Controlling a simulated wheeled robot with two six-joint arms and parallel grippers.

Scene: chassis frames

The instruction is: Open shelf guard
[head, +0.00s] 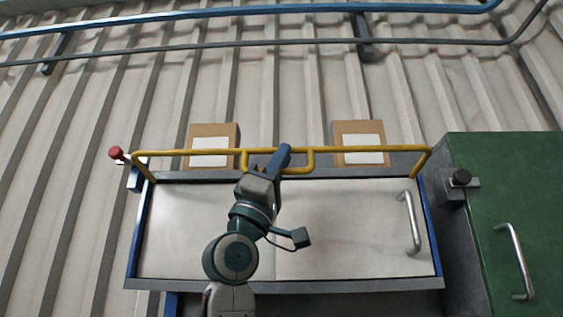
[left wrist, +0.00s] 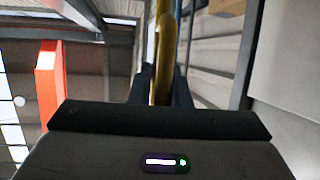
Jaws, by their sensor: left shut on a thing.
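The yellow shelf guard (head: 200,153) is a tubular bar running across the back of the shelf unit, with a small loop handle (head: 311,160) at its middle. My left gripper (head: 275,166) is at this loop, shut on the yellow tube. In the left wrist view the yellow tube (left wrist: 165,50) runs between my two fingers (left wrist: 162,88). The fingers hide part of the loop. A red knob (head: 116,153) sits at the guard's left end. My right gripper is not in view.
Two brown boxes with white labels, a left one (head: 212,144) and a right one (head: 358,142), stand behind the guard. The white panel (head: 340,230) has a metal handle (head: 411,222). A green cabinet (head: 510,190) with a black knob (head: 461,178) stands at right. Pipes (head: 250,12) cross the corrugated wall.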

